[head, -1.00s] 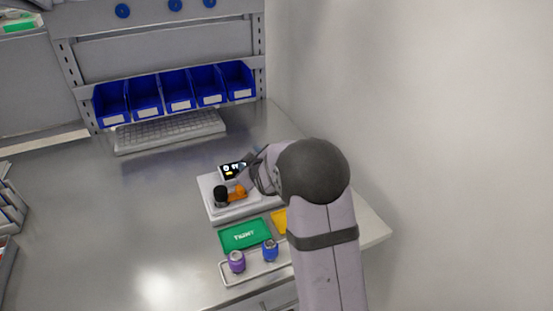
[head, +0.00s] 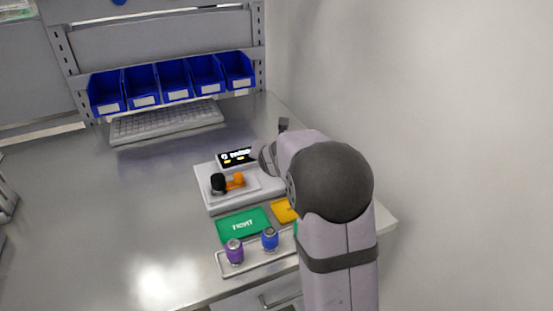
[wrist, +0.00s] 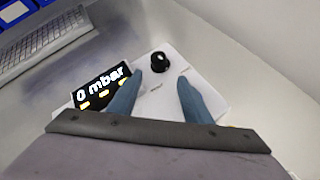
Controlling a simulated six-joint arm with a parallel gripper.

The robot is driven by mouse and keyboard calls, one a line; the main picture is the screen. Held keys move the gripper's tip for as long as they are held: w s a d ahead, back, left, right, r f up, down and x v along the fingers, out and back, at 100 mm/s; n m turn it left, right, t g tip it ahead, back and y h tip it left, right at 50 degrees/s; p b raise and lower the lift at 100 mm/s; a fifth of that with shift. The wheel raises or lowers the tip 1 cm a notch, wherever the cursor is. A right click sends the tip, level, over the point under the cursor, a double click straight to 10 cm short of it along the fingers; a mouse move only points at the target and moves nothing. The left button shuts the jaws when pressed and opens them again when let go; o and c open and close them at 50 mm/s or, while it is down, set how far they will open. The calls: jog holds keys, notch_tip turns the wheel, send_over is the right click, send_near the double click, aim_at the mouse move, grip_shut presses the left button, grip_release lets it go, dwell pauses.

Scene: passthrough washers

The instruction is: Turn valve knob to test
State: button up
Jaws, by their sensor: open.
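In the wrist view, a round black valve knob (wrist: 160,62) with a white mark stands on the white panel (wrist: 200,52) of the test unit. Short printed labels lie around it, too small to read. My gripper (wrist: 161,78) has its two blue-grey fingers apart and empty. The knob appears just beyond the gap between the fingertips; I see no contact. The display (wrist: 101,87) left of the fingers reads "0 mbar". In the head view, my arm hides the knob; the display (head: 237,157) and the unit's white base (head: 205,193) show left of the arm.
A black fitting (head: 218,183) with an orange part (head: 236,181) sits on the unit's left. In front are a green mat (head: 243,225), a yellow mat (head: 283,210) and a tray (head: 232,271) with purple and blue pieces. A keyboard (head: 166,121) and blue bins (head: 174,81) stand behind. A wall is right.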

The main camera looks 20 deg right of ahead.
jog(key=b, duration=0.1)
jog(key=w+f+n+t+h+b, duration=0.1)
jog(key=shift+w+d+f+n+b, duration=0.1)
jog(key=shift+d+f+n+b, duration=0.05)
jog(key=shift+f+n+b, duration=0.15)
jog(key=shift+w+r+n+h+b, duration=0.3)
jog(key=shift+n+h+b, duration=0.2)
jog(key=shift+b, duration=0.4)
jog(key=shift+w+r+t, duration=0.25)
jog(key=shift+t, duration=0.25)
jog(key=shift+w, duration=0.1)
jog(key=shift+p+x, duration=0.7)
jog(key=shift+x, duration=2.9)
jog(key=shift+d, duration=0.1)
jog(key=c, duration=1.1)
jog(key=shift+o, duration=0.2)
jog(key=shift+r+h, duration=0.1)
jog(key=shift+h, duration=0.2)
